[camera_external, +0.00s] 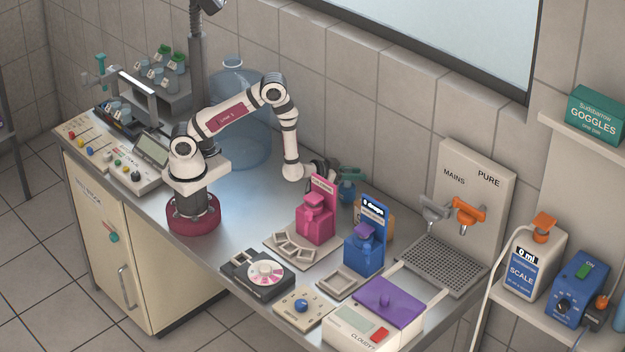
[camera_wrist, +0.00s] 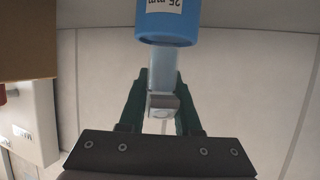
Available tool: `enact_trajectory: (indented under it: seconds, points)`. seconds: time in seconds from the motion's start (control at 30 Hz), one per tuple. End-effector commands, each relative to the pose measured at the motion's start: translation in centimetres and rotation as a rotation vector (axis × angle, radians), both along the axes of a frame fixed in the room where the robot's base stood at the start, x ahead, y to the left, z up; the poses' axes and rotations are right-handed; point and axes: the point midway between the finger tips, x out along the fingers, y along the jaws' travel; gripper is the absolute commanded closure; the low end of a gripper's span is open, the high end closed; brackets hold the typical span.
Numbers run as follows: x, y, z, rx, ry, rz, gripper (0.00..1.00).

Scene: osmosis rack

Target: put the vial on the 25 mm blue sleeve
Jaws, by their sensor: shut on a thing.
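The blue sleeve (camera_wrist: 166,30), with an upside-down "25 mm" label, is at the top of the wrist view. The pale, clear vial (camera_wrist: 163,70) is in line with it, and its far end meets the sleeve's edge in the picture. I cannot tell whether they touch or only overlap. My gripper (camera_wrist: 162,82) is shut on the vial, with dark green fingers on both sides of it. In the external view my gripper (camera_external: 348,173) reaches out level behind the pink device, with a small blue shape (camera_external: 347,191) just below its fingers. The vial is too small to make out there.
The pink device (camera_external: 316,222) and blue dispenser (camera_external: 364,250) stand in front of my gripper. An amber object (camera_external: 388,229) is partly hidden behind the dispenser. A large clear bottle (camera_external: 240,115) is behind my arm. The tap panel (camera_external: 478,190) stands to the right.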

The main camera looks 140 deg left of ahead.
Motion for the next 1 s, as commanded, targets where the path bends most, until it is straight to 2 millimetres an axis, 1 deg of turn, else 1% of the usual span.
enact_trajectory:
  seconds: [0.03,0.07,0.2,0.23,0.47,0.53,0.57,0.8,0.9,1.0]
  points:
    - [0.0,0.0,-0.2,-0.001,0.000,0.000,1.00]
    - [0.0,0.0,-0.2,0.000,0.000,0.000,0.66]
    - [0.0,0.0,-0.2,0.000,0.000,0.000,0.41]
    - [0.0,0.0,-0.2,0.000,0.000,0.000,0.38]
    - [0.0,0.0,-0.1,0.000,0.000,0.000,0.38]
    - [0.0,-0.1,0.2,0.000,0.000,0.000,0.38]
    - [-0.1,-0.5,0.3,-0.001,0.001,-0.001,0.38]
    - [-1.6,-5.2,2.3,0.000,0.002,-0.004,0.38]
    - [-2.0,-6.3,2.8,-0.001,0.001,-0.003,0.38]
    - [-2.1,-6.7,3.0,0.000,0.002,-0.002,0.38]
